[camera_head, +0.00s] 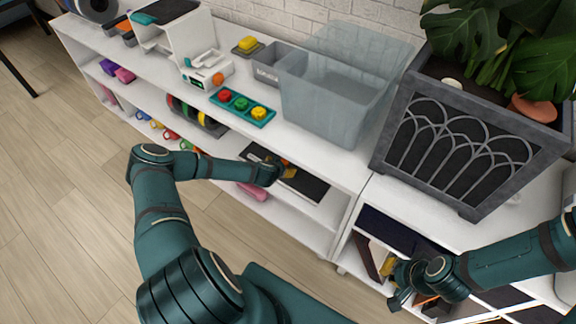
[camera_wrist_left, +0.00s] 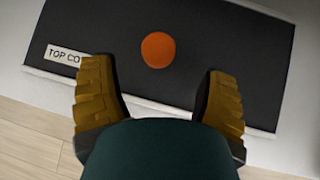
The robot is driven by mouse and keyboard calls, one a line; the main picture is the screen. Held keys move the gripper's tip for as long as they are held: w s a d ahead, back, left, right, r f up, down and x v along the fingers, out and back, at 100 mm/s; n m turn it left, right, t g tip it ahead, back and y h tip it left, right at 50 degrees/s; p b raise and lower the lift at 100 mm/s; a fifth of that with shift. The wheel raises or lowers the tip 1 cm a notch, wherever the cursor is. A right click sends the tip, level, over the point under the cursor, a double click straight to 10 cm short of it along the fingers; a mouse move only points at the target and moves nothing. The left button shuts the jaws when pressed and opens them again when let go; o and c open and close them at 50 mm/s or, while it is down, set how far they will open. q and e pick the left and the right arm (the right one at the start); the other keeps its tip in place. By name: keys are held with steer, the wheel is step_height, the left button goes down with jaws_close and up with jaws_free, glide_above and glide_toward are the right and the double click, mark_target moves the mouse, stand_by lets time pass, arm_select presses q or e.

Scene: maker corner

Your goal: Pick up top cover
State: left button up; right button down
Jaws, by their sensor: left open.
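A dark flat panel (camera_wrist_left: 210,45) with a white label reading "TOP CO" (camera_wrist_left: 62,55) fills much of the left wrist view. The end of the label is hidden behind a finger. An orange round spot or disc (camera_wrist_left: 158,50) is at its middle; I cannot tell whether it is raised. In the head view, the dark panel (camera_head: 308,186) lies on the middle shelf, partly behind my left gripper (camera_head: 289,170). My left gripper (camera_wrist_left: 160,90) is open and empty, its yellow-brown fingers over the panel's near edge, contact unclear. My right gripper (camera_head: 405,292) is by the right shelf, its fingers unclear.
The white shelf top (camera_head: 310,155) overhangs the middle shelf. A pink object (camera_head: 252,191) lies left of the panel. Wooden floor is open in front.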

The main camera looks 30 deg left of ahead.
arm_select(q)
steer(key=b+x, duration=0.2)
steer(key=x, duration=0.3)
steer(key=shift+w+a+r, duration=0.1)
steer(key=shift+w+a, duration=0.05)
steer(key=shift+w, duration=0.05)
jaws_close()
